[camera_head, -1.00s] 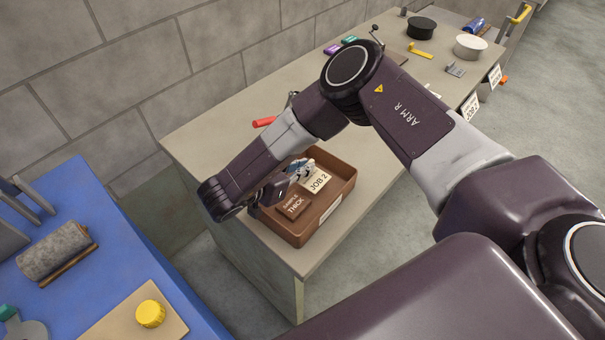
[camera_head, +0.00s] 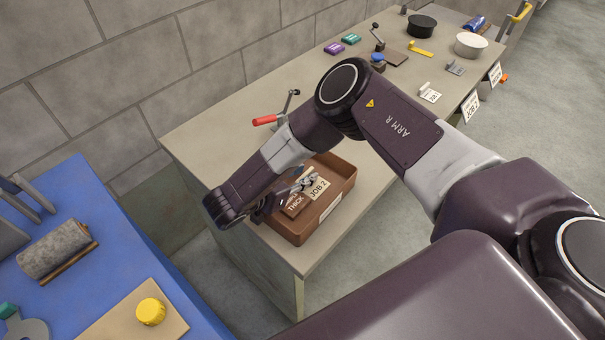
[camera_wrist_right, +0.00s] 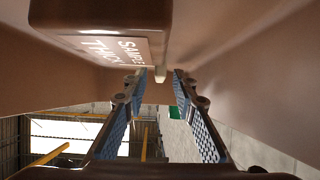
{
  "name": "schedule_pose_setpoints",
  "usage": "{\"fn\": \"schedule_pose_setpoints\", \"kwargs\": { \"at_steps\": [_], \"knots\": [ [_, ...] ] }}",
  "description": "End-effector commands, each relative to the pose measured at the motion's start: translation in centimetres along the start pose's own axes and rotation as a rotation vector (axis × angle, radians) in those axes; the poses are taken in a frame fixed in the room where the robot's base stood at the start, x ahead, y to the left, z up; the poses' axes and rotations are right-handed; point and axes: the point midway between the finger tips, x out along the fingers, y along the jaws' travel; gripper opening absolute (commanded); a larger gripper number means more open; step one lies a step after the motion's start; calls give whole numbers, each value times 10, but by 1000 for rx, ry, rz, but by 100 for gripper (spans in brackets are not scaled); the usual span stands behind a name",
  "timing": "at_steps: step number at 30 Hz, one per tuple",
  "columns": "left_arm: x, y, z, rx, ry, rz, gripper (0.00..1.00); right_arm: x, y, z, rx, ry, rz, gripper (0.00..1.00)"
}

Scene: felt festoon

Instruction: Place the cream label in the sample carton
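The cream label (camera_head: 319,187), marked "JOB 2", is inside the brown sample carton (camera_head: 333,211), near its back. My right gripper (camera_head: 309,181) reaches into the carton from the left, its tips beside the label. In the right wrist view, the two blue-padded fingers (camera_wrist_right: 161,76) stand apart. A narrow pale piece shows by their tips, perhaps the label edge-on; I cannot tell whether it touches them. My left gripper is not in view.
A brown block marked "SAMPLE THICK" (camera_head: 296,205) lies in the carton, partly behind my gripper; it looms close in the wrist view (camera_wrist_right: 105,25). A red-handled clamp (camera_head: 277,116) stands behind the carton. A blue table (camera_head: 95,250) is at left.

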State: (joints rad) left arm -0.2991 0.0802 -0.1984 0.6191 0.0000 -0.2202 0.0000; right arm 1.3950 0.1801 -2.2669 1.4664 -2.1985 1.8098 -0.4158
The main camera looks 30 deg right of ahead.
Motion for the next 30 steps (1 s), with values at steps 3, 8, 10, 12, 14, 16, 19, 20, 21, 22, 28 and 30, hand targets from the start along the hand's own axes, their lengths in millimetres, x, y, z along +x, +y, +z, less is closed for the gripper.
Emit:
{"fn": "schedule_pose_setpoints", "kwargs": {
  "at_steps": [3, 8, 10, 12, 14, 16, 19, 20, 21, 22, 28, 30],
  "knots": [
    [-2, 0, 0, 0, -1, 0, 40, -1, 0, -2, 0, 0, 0, 26],
    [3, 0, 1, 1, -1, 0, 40, -16, -1, 0, 0, -1, -3, 26],
    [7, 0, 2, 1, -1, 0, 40, -29, -1, 0, 0, -1, -5, 26],
    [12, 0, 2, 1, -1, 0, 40, -45, -2, 1, -1, -1, -6, 26],
    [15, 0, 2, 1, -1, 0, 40, -59, -2, 0, 1, -1, -6, 26],
    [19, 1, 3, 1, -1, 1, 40, -74, -1, 1, -1, -1, -5, 26],
    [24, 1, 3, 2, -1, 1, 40, -93, -1, 0, 0, 0, -5, 26],
    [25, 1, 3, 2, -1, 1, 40, -98, -1, 0, -1, -1, -4, 26],
    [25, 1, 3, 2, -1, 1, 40, -104, -1, -1, 0, 0, -5, 26],
    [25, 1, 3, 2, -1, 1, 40, -108, -2, -2, 1, 0, -5, 26],
    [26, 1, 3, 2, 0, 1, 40, -121, 0, -3, 0, 1, -2, 26],
    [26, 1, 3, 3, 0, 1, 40, -122, 0, -3, 0, 0, -1, 26]
  ]
}}
